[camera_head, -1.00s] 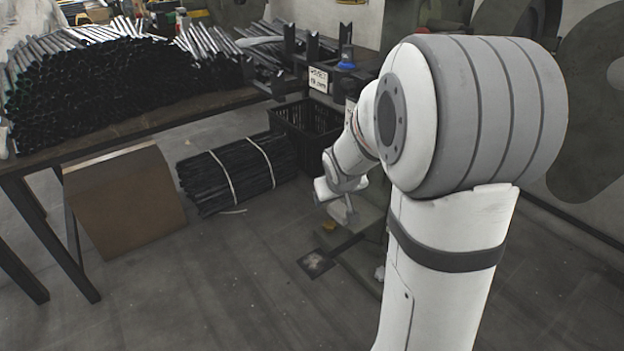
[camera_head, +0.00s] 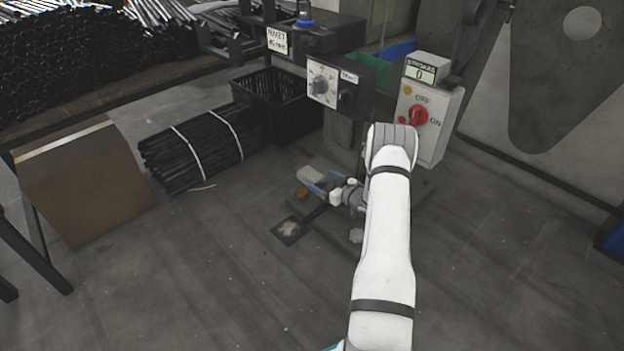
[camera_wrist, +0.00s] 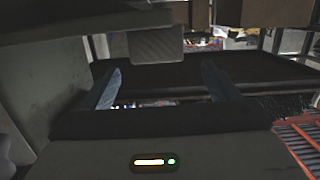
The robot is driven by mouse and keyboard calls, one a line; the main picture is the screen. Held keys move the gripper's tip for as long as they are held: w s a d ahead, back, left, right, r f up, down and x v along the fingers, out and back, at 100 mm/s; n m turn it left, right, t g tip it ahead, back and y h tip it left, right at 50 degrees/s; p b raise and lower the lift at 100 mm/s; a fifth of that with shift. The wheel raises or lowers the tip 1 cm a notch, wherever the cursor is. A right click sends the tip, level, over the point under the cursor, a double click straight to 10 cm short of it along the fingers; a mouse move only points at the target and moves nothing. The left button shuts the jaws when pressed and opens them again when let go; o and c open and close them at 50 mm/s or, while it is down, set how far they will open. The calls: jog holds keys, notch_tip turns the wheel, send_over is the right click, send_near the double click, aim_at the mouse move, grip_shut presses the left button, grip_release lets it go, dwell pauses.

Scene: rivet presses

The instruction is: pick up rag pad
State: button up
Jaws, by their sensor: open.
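A light grey, flat pad with a textured face (camera_head: 310,174) is low by the press base in the head view. It looks like the rag pad, but I cannot be sure. In the wrist view the grey pad (camera_wrist: 156,44) shows ahead of and slightly above the space between my fingertips. My gripper (camera_head: 318,184) is low beside the press base, its blue fingers pointing left toward the pad. In the wrist view my gripper (camera_wrist: 160,74) is open, with nothing between its fingers. I cannot tell whether a finger touches the pad.
The rivet press (camera_head: 350,85) and its control box (camera_head: 424,118) stand close above my gripper. A black crate (camera_head: 285,100) and a strapped tube bundle (camera_head: 195,148) lie to the left. A brown board (camera_head: 85,185) leans farther left. The foreground floor is clear.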

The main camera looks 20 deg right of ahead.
aim_at(311, 173)
jog(key=shift+f, duration=0.3)
jog(key=shift+w+a+f+b, duration=0.1)
jog(key=shift+w+a+b, duration=0.05)
jog(key=shift+w+b, duration=0.2)
jog(key=b+x, duration=0.3)
jog(key=x, duration=0.3)
jog(key=shift+w, duration=0.45)
jog(key=shift+c, duration=0.3)
jog(key=c, duration=1)
